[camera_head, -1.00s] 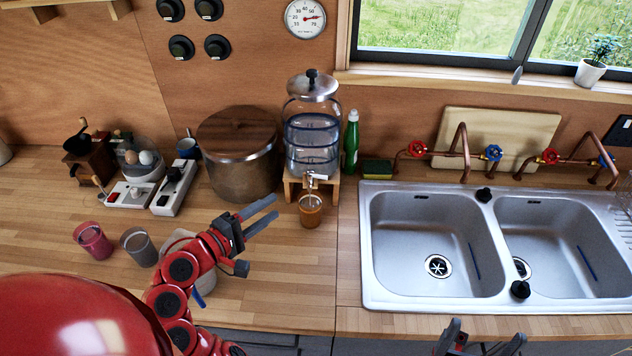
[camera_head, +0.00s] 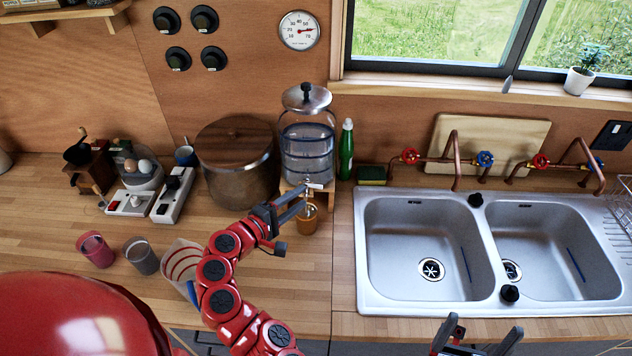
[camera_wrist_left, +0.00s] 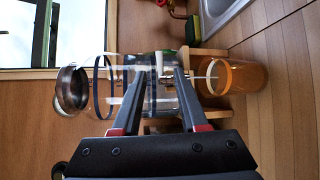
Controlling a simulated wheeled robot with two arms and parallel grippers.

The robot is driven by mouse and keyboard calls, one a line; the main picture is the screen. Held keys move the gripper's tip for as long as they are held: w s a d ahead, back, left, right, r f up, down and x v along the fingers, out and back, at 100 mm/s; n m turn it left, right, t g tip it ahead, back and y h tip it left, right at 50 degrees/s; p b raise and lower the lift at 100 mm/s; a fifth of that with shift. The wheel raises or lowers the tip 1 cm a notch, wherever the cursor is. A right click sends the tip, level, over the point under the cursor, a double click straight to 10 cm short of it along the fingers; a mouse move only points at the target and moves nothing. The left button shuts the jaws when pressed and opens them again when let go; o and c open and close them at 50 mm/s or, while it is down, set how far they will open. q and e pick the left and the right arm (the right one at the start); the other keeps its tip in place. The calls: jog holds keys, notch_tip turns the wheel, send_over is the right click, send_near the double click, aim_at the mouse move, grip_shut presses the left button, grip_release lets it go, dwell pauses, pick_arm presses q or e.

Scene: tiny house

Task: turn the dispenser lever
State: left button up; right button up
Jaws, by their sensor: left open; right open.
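The glass dispenser (camera_head: 307,150) with a metal lid stands on a small wooden stand at the back of the counter. Its small metal tap and lever (camera_head: 309,186) point forward, above an orange-brown cup (camera_head: 308,218). My left gripper (camera_head: 301,202) is open and empty, just in front of the tap. In the left wrist view the open fingers (camera_wrist_left: 165,75) point at the dispenser (camera_wrist_left: 110,85), which appears sideways, with the orange cup (camera_wrist_left: 240,76) at right. The fingers partly hide the tap there. My right gripper (camera_head: 480,335) is open and empty at the bottom edge, before the sink.
A large wood-lidded pot (camera_head: 238,165) stands left of the dispenser, and a green bottle (camera_head: 346,150) stands right of it. A pink cup (camera_head: 95,250), a grey cup (camera_head: 141,256) and a striped container (camera_head: 182,262) stand at front left. The double sink (camera_head: 425,300) is at right.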

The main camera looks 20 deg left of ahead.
aim_at(316, 185)
pick_arm(q)
jog(key=p+x, duration=0.2)
jog(key=x, duration=0.3)
jog(key=shift+w+d, duration=0.2)
jog(key=shift+w, duration=0.1)
jog(key=shift+x, duration=0.85)
jog(key=shift+f, duration=0.1)
grip_shut()
